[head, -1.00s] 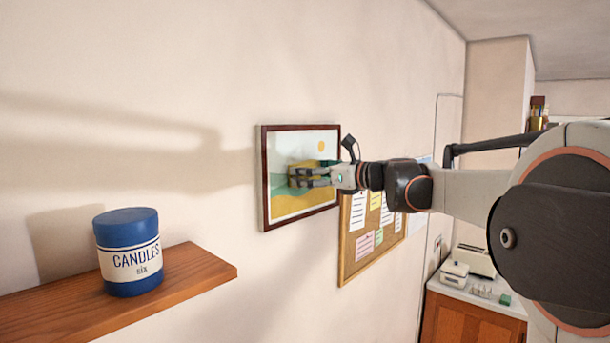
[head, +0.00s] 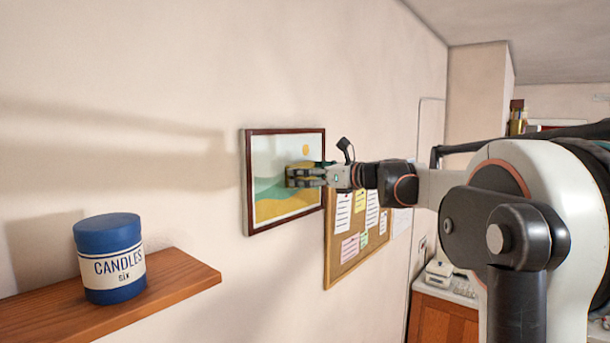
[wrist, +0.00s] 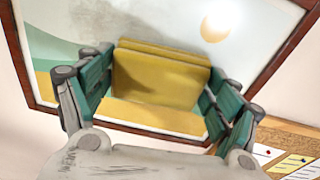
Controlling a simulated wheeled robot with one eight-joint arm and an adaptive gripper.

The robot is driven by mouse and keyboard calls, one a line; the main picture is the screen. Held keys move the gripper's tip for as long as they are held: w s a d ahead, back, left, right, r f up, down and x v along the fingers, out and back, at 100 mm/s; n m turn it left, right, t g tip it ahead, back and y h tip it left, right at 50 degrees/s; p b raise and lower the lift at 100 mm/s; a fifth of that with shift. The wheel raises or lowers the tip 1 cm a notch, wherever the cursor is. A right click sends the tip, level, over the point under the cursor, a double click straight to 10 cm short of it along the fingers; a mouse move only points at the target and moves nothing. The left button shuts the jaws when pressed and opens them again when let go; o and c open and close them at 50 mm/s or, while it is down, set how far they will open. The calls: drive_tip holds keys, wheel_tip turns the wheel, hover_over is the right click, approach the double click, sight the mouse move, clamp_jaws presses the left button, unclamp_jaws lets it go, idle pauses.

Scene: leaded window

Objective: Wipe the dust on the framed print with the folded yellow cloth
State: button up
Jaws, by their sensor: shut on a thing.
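The framed print (head: 268,205) hangs on the wall in a dark red-brown frame, with a sun, green hills and yellow sand. It also fills much of the wrist view (wrist: 60,50). My gripper (head: 308,176) is in front of the print's right half, shut on the folded yellow cloth (wrist: 160,75). The cloth lies between the green-padded fingers, its flat face toward the print. Whether it touches the print cannot be told.
A wooden shelf (head: 170,290) with a blue candle tin (head: 110,258) juts from the wall at the lower left. A cork board (head: 340,262) with pinned papers hangs just right of and below the print. A counter (head: 447,295) stands farther back.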

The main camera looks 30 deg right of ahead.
sight(313, 166)
drive_tip(key=shift+w+d+r+p, duration=0.35)
drive_tip(key=shift+d+r, duration=0.1)
drive_tip(key=shift+d, duration=0.2)
drive_tip(key=shift+w+d+r+p, duration=0.2)
drive_tip(key=shift+d+r+p, duration=0.2)
drive_tip(key=shift+d, duration=0.2)
drive_tip(key=shift+s+a+b, duration=0.15)
drive_tip(key=shift+s+a, duration=0.7)
drive_tip(key=shift+a, duration=1.25)
drive_tip(key=shift+s+a+b, duration=0.2)
drive_tip(key=shift+s+a, duration=0.7)
drive_tip(key=shift+a, duration=1.2)
drive_tip(key=shift+s+a+b, duration=0.15)
drive_tip(key=shift+s+a, duration=0.7)
drive_tip(key=shift+a, duration=1.25)
drive_tip(key=shift+r+p, duration=0.6)
drive_tip(key=shift+r, duration=0.35)
drive_tip(key=shift+w+d, duration=0.65)
drive_tip(key=shift+d, duration=0.95)
drive_tip(key=shift+w+d, duration=0.65)
drive_tip(key=shift+d, duration=0.95)
drive_tip(key=shift+w+d, duration=0.65)
drive_tip(key=shift+d, duration=0.95)
drive_tip(key=shift+d, duration=0.1)
drive_tip(key=shift+w+d, duration=0.35)
drive_tip(key=shift+d, duration=0.4)
drive_tip(key=shift+w+d, duration=0.3)
drive_tip(key=shift+d, duration=0.4)
drive_tip(key=shift+s, duration=0.15)
